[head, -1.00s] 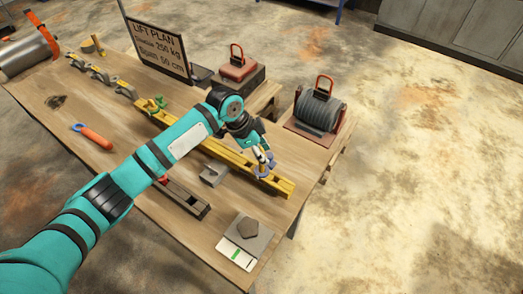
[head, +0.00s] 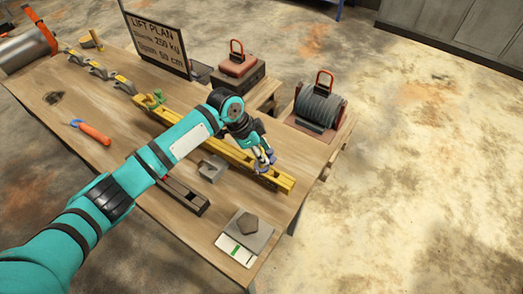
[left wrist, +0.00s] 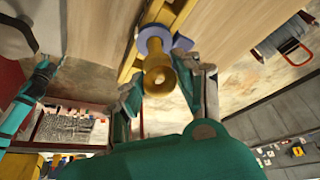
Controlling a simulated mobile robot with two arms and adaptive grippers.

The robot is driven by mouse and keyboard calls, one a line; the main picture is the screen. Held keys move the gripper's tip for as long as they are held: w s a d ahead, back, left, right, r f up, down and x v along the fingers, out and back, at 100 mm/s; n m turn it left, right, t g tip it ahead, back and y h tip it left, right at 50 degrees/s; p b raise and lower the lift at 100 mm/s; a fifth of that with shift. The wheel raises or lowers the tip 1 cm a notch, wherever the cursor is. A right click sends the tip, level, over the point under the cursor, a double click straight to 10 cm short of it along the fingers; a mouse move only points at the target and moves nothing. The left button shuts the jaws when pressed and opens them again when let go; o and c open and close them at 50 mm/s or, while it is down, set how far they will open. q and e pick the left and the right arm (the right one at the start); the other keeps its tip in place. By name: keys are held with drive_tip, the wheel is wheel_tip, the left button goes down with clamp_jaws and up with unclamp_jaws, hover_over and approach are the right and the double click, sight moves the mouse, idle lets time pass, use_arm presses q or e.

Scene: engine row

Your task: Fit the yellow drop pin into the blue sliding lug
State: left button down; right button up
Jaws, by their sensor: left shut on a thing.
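My left gripper (head: 264,157) is over the near right end of the yellow beam (head: 284,182). It is shut on the yellow drop pin, which shows between the two fingers in the left wrist view (left wrist: 157,76). The blue sliding lug (left wrist: 152,41) is around the beam, directly at the pin's far end. In the head view the blue lug (head: 260,167) is partly hidden by the fingers, and the pin is mostly covered. How deep the pin sits in the lug cannot be told.
A green clamp-like piece (head: 153,99) sits at the beam's far end. A grey block (head: 212,168), a dark slotted bar (head: 185,194) and a scale (head: 237,251) lie on the near side. A grey drum with an orange handle (head: 320,108) stands at the right.

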use_arm(q)
drive_tip(key=shift+f+b, duration=0.4)
drive_tip(key=shift+f, duration=0.35)
drive_tip(key=c, duration=0.8)
unclamp_jaws()
drive_tip(key=shift+c, duration=0.2)
drive_tip(key=v, duration=1.2)
drive_tip(key=shift+s, duration=0.1)
